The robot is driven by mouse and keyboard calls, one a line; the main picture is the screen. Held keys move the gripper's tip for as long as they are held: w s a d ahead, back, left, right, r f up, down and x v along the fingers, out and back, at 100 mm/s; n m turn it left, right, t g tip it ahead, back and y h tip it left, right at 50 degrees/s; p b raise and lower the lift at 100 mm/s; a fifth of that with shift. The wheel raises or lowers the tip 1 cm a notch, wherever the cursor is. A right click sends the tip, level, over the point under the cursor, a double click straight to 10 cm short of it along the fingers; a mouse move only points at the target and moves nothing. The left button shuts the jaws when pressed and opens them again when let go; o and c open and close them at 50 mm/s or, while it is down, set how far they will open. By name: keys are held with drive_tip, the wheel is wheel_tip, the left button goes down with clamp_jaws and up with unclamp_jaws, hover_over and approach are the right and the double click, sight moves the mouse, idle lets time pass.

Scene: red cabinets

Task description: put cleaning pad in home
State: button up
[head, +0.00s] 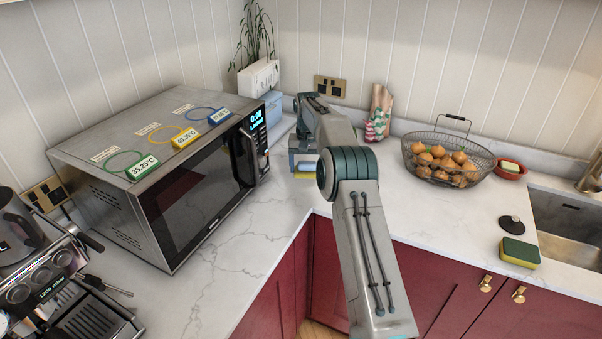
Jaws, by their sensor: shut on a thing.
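My gripper (303,158) is at the back of the counter, just right of the microwave, with its arm reaching away from me. It is shut on a small yellow-edged pad (305,176), mostly hidden by the gripper. The pad is close to the worktop; I cannot tell whether it touches. A green and yellow sponge (519,252) lies on the counter at the right, near the sink. No place clearly marked as the home can be told apart.
A steel microwave (160,170) with coloured labels on top stands at the left. A wire basket of onions (447,160), a red dish (511,169), a black stopper (511,225) and the sink (567,225) are at the right. The front middle worktop (235,255) is clear.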

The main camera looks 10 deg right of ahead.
sight(301, 185)
drive_tip(key=shift+w+a+f+p, duration=0.35)
drive_tip(key=shift+w+a+f, duration=0.35)
drive_tip(key=shift+a, duration=0.15)
drive_tip(key=shift+f+p, duration=0.45)
drive_tip(key=shift+f, duration=1.55)
drive_tip(key=o, duration=0.9)
drive_tip(key=shift+f, duration=0.1)
